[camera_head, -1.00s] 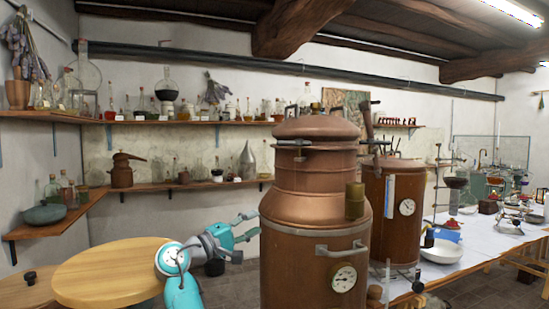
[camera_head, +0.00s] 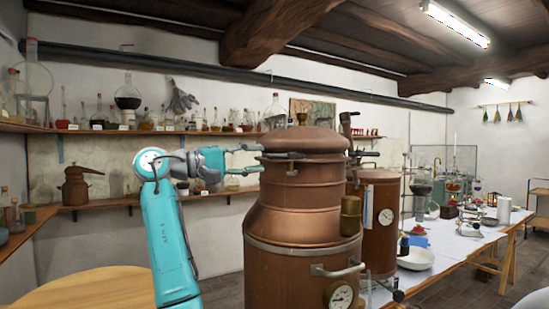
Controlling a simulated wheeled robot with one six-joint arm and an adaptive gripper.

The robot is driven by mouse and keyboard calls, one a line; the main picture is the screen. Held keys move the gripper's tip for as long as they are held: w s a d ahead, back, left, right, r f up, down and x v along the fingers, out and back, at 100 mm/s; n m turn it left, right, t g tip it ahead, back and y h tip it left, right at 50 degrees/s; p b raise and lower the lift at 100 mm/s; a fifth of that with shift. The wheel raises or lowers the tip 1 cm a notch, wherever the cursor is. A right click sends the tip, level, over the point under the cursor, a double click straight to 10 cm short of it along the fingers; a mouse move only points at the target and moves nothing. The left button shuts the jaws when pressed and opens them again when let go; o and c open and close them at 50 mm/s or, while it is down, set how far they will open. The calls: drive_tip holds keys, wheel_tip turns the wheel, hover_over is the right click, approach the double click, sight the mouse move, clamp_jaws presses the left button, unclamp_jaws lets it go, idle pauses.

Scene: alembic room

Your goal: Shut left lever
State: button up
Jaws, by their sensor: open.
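The large copper still (camera_head: 300,225) stands in the centre with a domed lid. The left lever (camera_head: 284,156) is a dark metal bar at the lid's seam, sticking out roughly level toward the left. My gripper (camera_head: 260,158) is open, its two fingers pointing right, one above and one below the height of the lever's left end. I cannot tell from this view whether they touch it or how far they are in depth. Another lever (camera_head: 365,153) shows at the right side of the lid.
A second copper vessel (camera_head: 380,215) stands close behind on the right. A white-covered table (camera_head: 455,250) with glassware runs along the right. A round wooden table (camera_head: 85,290) is at the lower left. Wall shelves (camera_head: 130,206) with bottles are behind my arm.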

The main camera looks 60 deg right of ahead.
sight(268, 157)
drive_tip(key=shift+x, duration=3.05)
clamp_jaws()
